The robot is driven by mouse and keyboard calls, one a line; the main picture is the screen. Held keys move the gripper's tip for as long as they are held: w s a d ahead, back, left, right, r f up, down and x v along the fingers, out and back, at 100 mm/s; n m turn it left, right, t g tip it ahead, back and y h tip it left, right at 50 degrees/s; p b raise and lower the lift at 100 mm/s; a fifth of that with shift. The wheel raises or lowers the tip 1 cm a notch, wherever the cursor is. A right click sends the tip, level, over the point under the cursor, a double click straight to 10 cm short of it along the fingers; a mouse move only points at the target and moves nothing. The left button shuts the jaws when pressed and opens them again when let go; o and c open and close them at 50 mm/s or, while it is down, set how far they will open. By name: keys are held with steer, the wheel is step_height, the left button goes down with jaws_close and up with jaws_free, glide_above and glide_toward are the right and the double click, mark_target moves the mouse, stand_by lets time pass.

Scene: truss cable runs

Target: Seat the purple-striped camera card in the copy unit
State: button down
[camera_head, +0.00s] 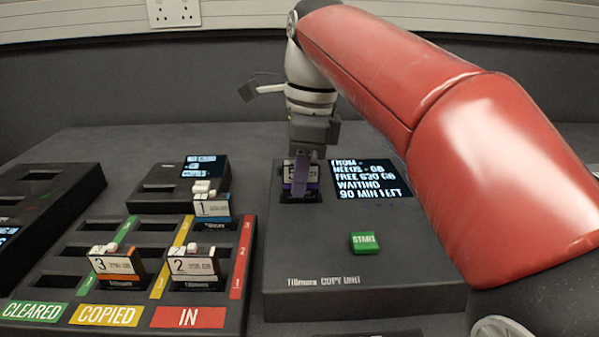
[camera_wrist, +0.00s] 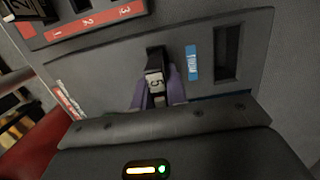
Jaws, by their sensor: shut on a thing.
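The copy unit (camera_head: 350,285) is a dark box with a green START button (camera_head: 365,242) and a lit screen (camera_head: 372,180) that reads WAITING. My gripper (camera_head: 300,183) points down over the slot at its upper left. The gripper is shut on the camera card (camera_head: 286,180), whose label and purple edge show beside a purple finger. In the wrist view the card (camera_wrist: 155,84) shows a 5 between the two purple fingers. The card stands upright at the slot. Its lower end is hidden, so I cannot tell how deep it sits.
A rack (camera_head: 236,315) at left, marked CLEARED, COPIED and IN, holds cards 3 (camera_head: 115,265), 2 (camera_head: 193,266) and 1 (camera_head: 212,208). A small box with a screen (camera_head: 205,167) stands behind it. Another dark device (camera_head: 60,190) is at far left. A wall rises behind.

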steer(key=shift+f, duration=0.35)
stand_by(0.4)
steer(key=c, duration=1)
jaws_free()
steer(key=shift+r+p, duration=0.55)
steer(key=shift+r, duration=3.25)
